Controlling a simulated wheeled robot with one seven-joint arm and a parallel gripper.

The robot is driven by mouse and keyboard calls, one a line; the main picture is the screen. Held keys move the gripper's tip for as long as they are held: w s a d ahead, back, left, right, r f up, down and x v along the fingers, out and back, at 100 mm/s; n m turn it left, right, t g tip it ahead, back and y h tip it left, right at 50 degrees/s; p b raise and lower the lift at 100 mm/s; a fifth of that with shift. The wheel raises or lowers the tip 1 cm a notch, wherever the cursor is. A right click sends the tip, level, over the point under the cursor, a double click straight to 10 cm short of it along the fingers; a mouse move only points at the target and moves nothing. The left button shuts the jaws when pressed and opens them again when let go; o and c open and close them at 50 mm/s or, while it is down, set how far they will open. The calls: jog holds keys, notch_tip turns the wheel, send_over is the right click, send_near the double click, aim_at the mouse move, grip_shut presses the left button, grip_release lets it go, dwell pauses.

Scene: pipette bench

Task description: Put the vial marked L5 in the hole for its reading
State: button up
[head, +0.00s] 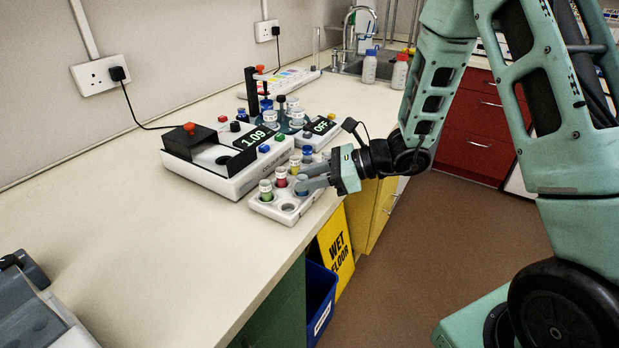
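A white vial rack (262,208) stands at the bench's front edge. It holds several vials with coloured bands: a green one (266,191), a red one (281,177) and a yellow one (295,165). At least one hole at its front is empty. My gripper (303,184) is at the rack's right side, its fingers at a blue-banded vial (302,191). The fingers partly hide that vial, and I cannot tell whether they grip it. No vial mark is legible, so I cannot tell which is L5. A white instrument (215,180) behind the rack has a display (254,139) reading 1.09.
A second device with a display (321,126) reading OFF stands right of the instrument. A round teal carousel (287,127) with vials is behind. A grey device (40,315) sits at the near left. The bench (150,235) between is clear.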

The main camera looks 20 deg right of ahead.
jog(key=shift+r, duration=0.1)
jog(key=shift+r+p, duration=0.3)
jog(key=shift+p, duration=0.15)
jog(key=b+v, duration=0.1)
jog(key=v, duration=1)
jog(key=s+a+n+g+h, duration=0.3)
jog(key=s+a+n+h, duration=0.2)
jog(key=s+a+n, duration=0.3)
jog(key=s+a+r+n+g+h, duration=0.1)
jog(key=s+a+n+g+h, duration=0.2)
jog(key=s+n, duration=1.1)
jog(key=a+n+h, duration=0.3)
jog(key=a+n, duration=0.2)
jog(key=n, duration=0.4)
jog(key=shift+s+a+h, duration=0.3)
jog(key=shift+s, duration=0.05)
jog(key=shift+d, duration=0.15)
